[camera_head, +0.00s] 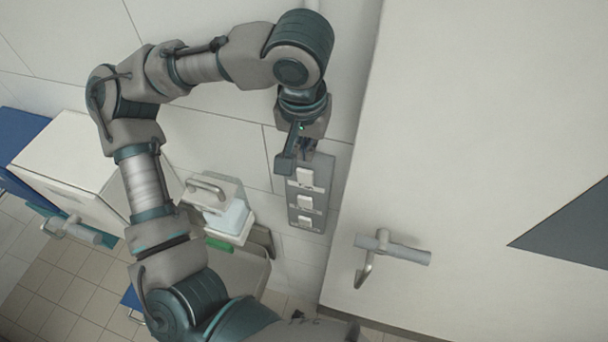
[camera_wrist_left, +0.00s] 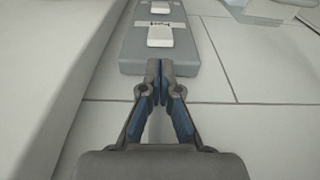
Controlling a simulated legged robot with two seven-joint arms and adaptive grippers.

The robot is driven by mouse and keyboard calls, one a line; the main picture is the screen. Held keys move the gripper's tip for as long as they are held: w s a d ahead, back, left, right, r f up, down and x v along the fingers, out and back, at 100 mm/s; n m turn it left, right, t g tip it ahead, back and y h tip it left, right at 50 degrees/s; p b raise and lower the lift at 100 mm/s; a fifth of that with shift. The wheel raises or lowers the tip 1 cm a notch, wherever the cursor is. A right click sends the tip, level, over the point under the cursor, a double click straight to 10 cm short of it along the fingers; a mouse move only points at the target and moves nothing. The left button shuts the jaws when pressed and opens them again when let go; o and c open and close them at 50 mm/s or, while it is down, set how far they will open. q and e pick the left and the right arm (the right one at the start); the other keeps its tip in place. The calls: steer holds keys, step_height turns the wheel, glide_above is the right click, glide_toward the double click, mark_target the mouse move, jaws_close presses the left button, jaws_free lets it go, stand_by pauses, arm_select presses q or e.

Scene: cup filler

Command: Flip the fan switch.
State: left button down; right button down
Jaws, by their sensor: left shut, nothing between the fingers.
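A grey switch panel (camera_head: 319,187) with white switches in a column is mounted on the tiled wall; it also shows in the left wrist view (camera_wrist_left: 133,58). One white switch (camera_head: 305,177) is nearest my left gripper (camera_head: 306,149), and it also shows in the wrist view (camera_wrist_left: 160,36). I cannot tell for certain which switch is the fan's. The left gripper (camera_wrist_left: 160,67) is shut and empty. In the wrist view its fingertips overlap the panel's near end, short of the nearest switch. Contact cannot be told. The right gripper is not in view.
A large white door (camera_head: 470,130) with a grey handle (camera_head: 395,248) stands right of the panel. A white dispenser (camera_head: 222,205) is on the wall to the left. A white cabinet (camera_head: 75,160) is farther left. The wall around the panel is mostly free.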

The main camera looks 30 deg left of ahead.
mark_target(306, 170)
arm_select(q)
steer(key=shift+d+r, duration=0.1)
steer(key=shift+r, duration=0.5)
steer(key=shift+d+r, duration=0.1)
steer(key=shift+r, duration=0.9)
steer(key=shift+a+r, duration=0.25)
steer(key=shift+r, duration=1)
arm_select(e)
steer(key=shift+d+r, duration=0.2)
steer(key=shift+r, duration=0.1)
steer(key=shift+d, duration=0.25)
